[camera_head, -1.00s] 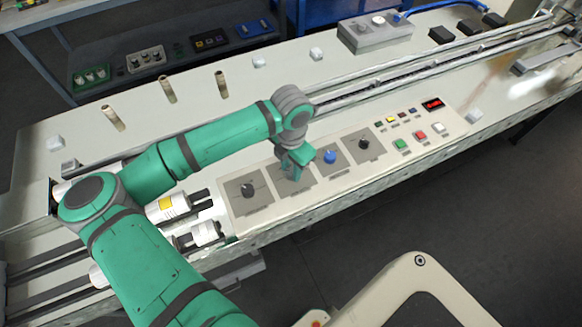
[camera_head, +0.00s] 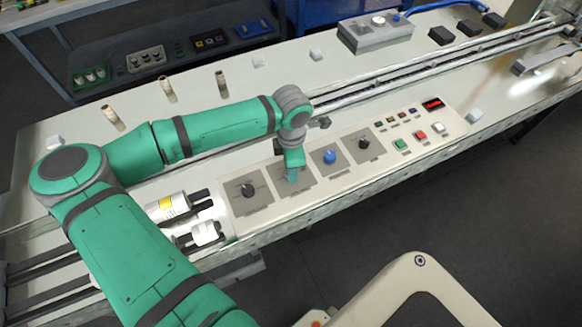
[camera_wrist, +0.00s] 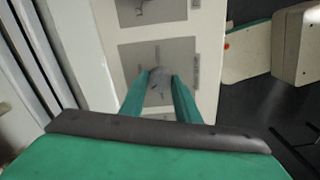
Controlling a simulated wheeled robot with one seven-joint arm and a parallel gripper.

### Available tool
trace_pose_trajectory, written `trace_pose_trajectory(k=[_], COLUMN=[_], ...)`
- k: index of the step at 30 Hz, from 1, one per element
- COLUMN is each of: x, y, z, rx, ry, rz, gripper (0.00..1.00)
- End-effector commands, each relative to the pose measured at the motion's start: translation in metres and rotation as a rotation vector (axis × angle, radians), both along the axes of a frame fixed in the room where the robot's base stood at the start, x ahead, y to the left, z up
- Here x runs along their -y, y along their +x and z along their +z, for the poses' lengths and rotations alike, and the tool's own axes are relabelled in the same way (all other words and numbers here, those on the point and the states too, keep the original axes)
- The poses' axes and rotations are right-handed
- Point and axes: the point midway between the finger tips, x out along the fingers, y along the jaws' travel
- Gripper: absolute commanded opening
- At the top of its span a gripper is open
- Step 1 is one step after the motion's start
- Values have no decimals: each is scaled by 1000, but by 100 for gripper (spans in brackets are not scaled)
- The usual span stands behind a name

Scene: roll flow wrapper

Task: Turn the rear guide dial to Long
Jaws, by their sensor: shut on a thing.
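My gripper (camera_head: 291,178) points down at the second plate from the left in a row of dial plates on the control panel (camera_head: 262,217). In the wrist view its two green fingers (camera_wrist: 161,80) are shut on the sides of a grey dial (camera_wrist: 158,86). The fingers hide most of that dial in the head view. A black dial (camera_head: 247,190) is to its left, and a blue dial (camera_head: 329,156) and another black dial (camera_head: 364,144) are to its right. The labels are too small to read, so I cannot tell the setting or which dial is the rear guide one.
Green (camera_head: 401,145) and red (camera_head: 420,135) buttons and a red display (camera_head: 432,103) are at the panel's right. White cylinders (camera_head: 172,207) lie left of the panel. Long rails (camera_head: 400,68) run behind. A grey box with knobs (camera_head: 375,33) stands at the back.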

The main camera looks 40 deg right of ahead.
Motion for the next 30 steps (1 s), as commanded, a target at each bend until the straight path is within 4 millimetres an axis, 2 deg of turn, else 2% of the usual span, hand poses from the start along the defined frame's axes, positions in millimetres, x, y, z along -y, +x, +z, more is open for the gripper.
trace_pose_trajectory(k=[11,12,14,24,30], x=[0,0,0,0,0], y=[0,0,0,0,1], z=[0,0,0,2,25], rx=[0,0,0,0,3], ry=[-1,-1,-1,0,-1], rz=[-4,-4,-4,-3,-3], gripper=[7,34,48,48,48])
